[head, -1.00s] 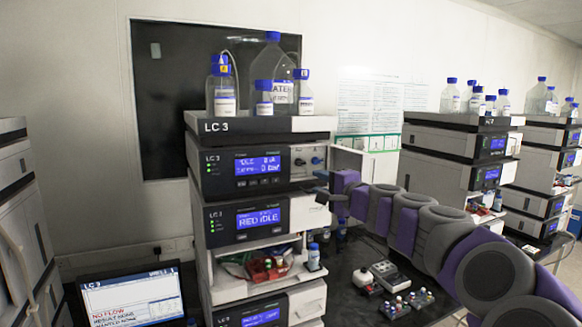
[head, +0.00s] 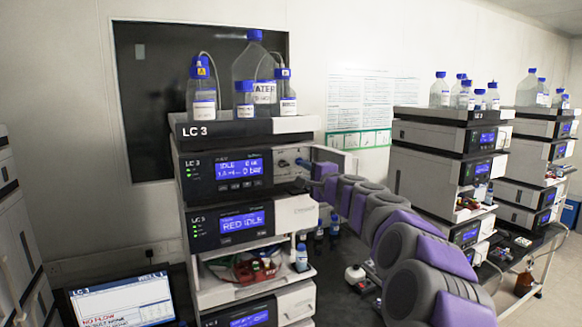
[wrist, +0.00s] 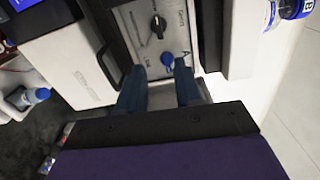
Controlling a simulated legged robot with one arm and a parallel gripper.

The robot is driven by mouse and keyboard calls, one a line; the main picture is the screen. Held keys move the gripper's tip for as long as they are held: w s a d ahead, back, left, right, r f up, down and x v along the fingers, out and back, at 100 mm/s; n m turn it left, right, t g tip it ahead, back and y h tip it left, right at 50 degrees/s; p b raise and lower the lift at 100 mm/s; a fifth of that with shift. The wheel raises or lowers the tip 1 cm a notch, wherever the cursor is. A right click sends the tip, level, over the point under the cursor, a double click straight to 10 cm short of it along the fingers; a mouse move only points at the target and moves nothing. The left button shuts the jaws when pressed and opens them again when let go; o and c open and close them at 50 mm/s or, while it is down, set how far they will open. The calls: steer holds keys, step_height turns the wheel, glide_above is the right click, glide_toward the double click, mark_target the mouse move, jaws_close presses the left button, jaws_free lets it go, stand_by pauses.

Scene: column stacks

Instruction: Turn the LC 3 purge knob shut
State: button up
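The LC 3 stack (head: 200,131) stands left of centre in the head view. Its upper module has a small light panel with a dark knob (head: 282,163) right of the display. The wrist view shows this panel (wrist: 140,45) close up, with a black knob (wrist: 158,26) farther up and a blue knob (wrist: 167,59) nearer me. The small panel lettering is not clearly readable. My gripper (wrist: 159,66) is open, its fingertips spread to either side of the blue knob. Contact cannot be made out. In the head view my gripper (head: 306,172) is at the panel's right side.
Bottles (head: 264,85) stand on top of the stack. Small bottles (head: 301,258) stand beside the stack's lower shelf. More instrument stacks (head: 440,150) are at right.

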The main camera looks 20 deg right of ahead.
mark_target(286, 166)
steer(key=w+a, duration=0.1)
steer(key=w, duration=0.1)
steer(key=w+a+p, duration=0.1)
steer(key=w+a, duration=0.3)
steer(key=shift+a+r+p, duration=0.1)
steer(key=shift+r+p, duration=0.25)
steer(key=shift+w, duration=0.35)
steer(key=d, duration=0.2)
steer(key=w+d, duration=0.1)
steer(key=d, duration=0.1)
steer(key=shift+w+f, duration=0.1)
steer(key=shift+f, duration=0.25)
steer(key=shift+d, duration=0.3)
steer(key=a, duration=0.4)
steer(key=shift+r, duration=0.3)
steer(key=shift+c, duration=1.1)
steer(key=shift+a, duration=0.25)
steer(key=shift+c, duration=1.5)
steer(key=shift+d+f, duration=0.2)
steer(key=shift+d, duration=1.2)
jaws_close()
steer(key=shift+a, duration=0.15)
steer(key=shift+a, duration=0.1)
